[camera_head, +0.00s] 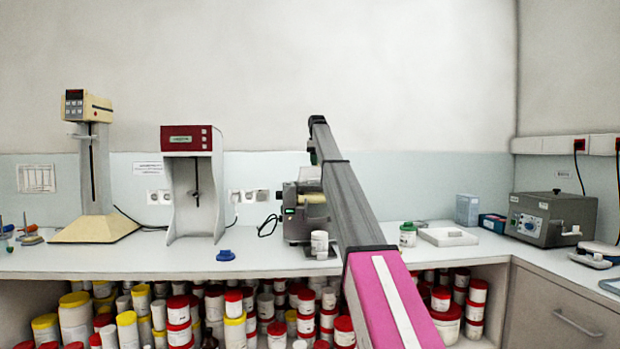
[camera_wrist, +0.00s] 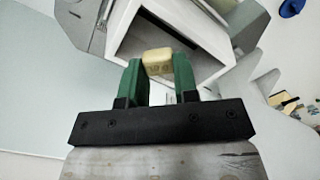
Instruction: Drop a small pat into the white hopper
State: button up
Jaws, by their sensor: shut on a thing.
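A small cream-coloured pat (camera_wrist: 158,61) is held between the green fingertips of my gripper (camera_wrist: 157,68) in the wrist view. The gripper is shut on it. The white hopper (camera_wrist: 122,32) is right behind the pat in that view, with its dark open mouth facing the camera. The pat overlaps the mouth in the picture; I cannot tell its exact height over it. In the head view the hopper (camera_head: 309,174) shows at the top of the grey mill, partly hidden by my arm. Only a bit of green finger shows there.
A white tub (camera_head: 319,243) stands at the mill's front. A blue cap (camera_head: 225,255) lies on the bench to the left. A red-topped stand (camera_head: 192,139) is left of the mill. A green-lidded jar (camera_head: 408,236) and a white tray (camera_head: 447,237) are to the right.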

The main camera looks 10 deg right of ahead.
jog(key=shift+f, duration=0.2)
jog(key=o, duration=1)
jog(key=shift+w, duration=0.1)
